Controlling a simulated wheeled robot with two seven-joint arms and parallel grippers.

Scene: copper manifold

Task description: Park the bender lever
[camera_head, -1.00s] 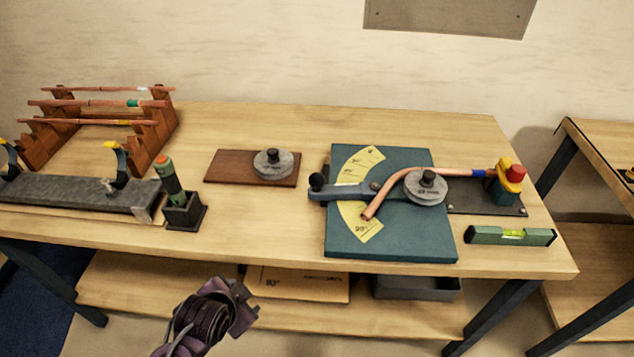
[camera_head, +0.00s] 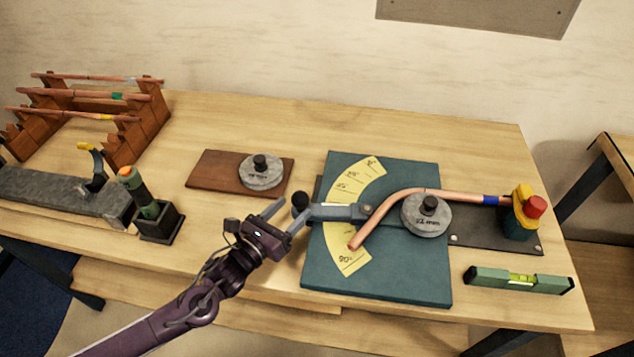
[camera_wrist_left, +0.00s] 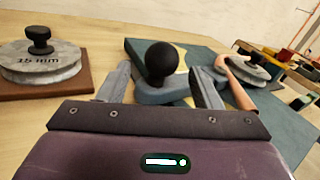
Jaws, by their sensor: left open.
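The bender lever (camera_head: 336,211) is a grey-blue arm with a black ball knob (camera_head: 300,202) at its left end. It lies across the yellow angle scale (camera_head: 347,259) on the teal bender plate (camera_head: 400,276). A bent copper pipe (camera_head: 378,215) curves around the grey round former (camera_head: 424,222) and crosses over the lever. My left gripper (camera_head: 284,218) is open at the lever's knob end. In the left wrist view the knob (camera_wrist_left: 162,62) stands between the two spread fingers, with no visible grip on it. My right gripper is not in view.
A brown board (camera_head: 213,173) with a spare former (camera_head: 262,171) lies left of the bender. A red-and-yellow clamp (camera_head: 526,212) holds the pipe's right end. A green level (camera_head: 518,280) lies front right. A green tool in a black holder (camera_head: 158,221) and pipe rack (camera_head: 142,137) are left.

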